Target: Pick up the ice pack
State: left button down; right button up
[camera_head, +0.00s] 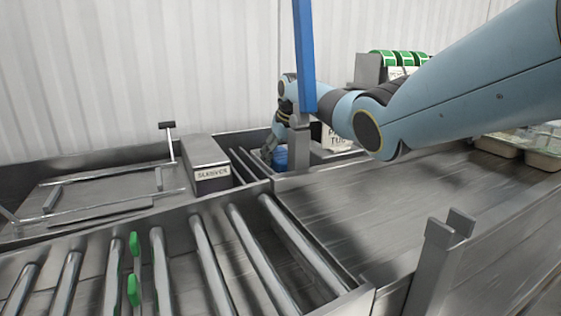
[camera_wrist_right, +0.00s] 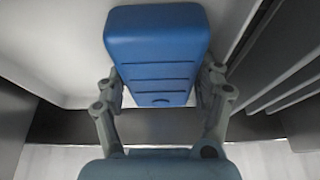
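The ice pack (camera_wrist_right: 155,52) is a blue block with rounded edges and dark grooves across one face. In the right wrist view it lies between the two fingers of my right gripper (camera_wrist_right: 162,88). The fingers run along its left and right sides, very close to or against it. I cannot tell whether they press on it, and their tips are partly hidden. In the head view the gripper (camera_head: 270,150) reaches down into a bin behind the counter, and a bit of the blue pack (camera_head: 281,158) shows beside it. My left gripper is out of view.
A box labelled SLEEVES (camera_head: 207,163) stands left of the bin. A white labelled tub (camera_head: 337,138) is at its right. Metal rollers (camera_head: 209,260) are in front, and a bare metal surface (camera_head: 370,205) lies to the right. Food trays (camera_head: 497,146) sit at far right.

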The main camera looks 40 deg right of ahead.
jog(key=c, duration=0.9)
jog(key=shift+r, duration=0.15)
